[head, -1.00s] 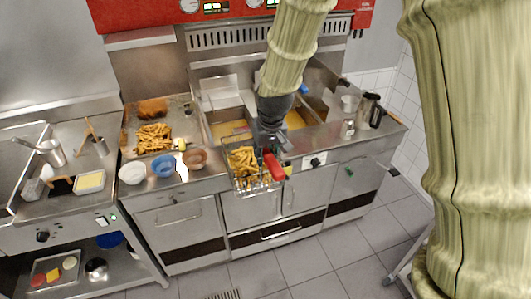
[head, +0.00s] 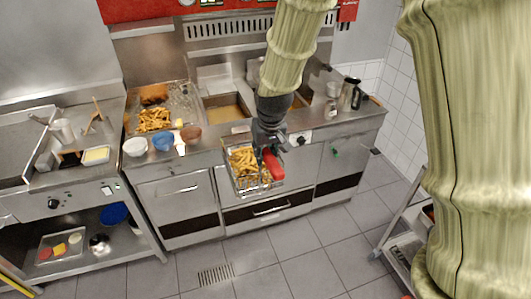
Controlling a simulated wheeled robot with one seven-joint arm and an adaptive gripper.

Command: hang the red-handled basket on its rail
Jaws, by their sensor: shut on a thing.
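The wire basket (head: 243,178) holds fries and hangs in my gripper in front of the fryer's cabinet doors. Its red handle (head: 274,165) points toward the camera at the basket's right side. My gripper (head: 268,150) is shut on the basket; its fingertips are partly hidden by the wrist. The fryer (head: 228,108) stands behind, with an oil vat showing left of my arm. The back panel above the vats (head: 230,28) has a slotted vent. My arm covers part of the vats and panel, and I cannot make out the rail clearly.
A tray of fries (head: 180,100) and white (head: 135,147), blue (head: 162,141) and brown (head: 190,133) bowls stand on the counter to the left. A metal jug (head: 349,94) stands at the right end. A shelved cart (head: 405,240) is at lower right. The middle floor is clear.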

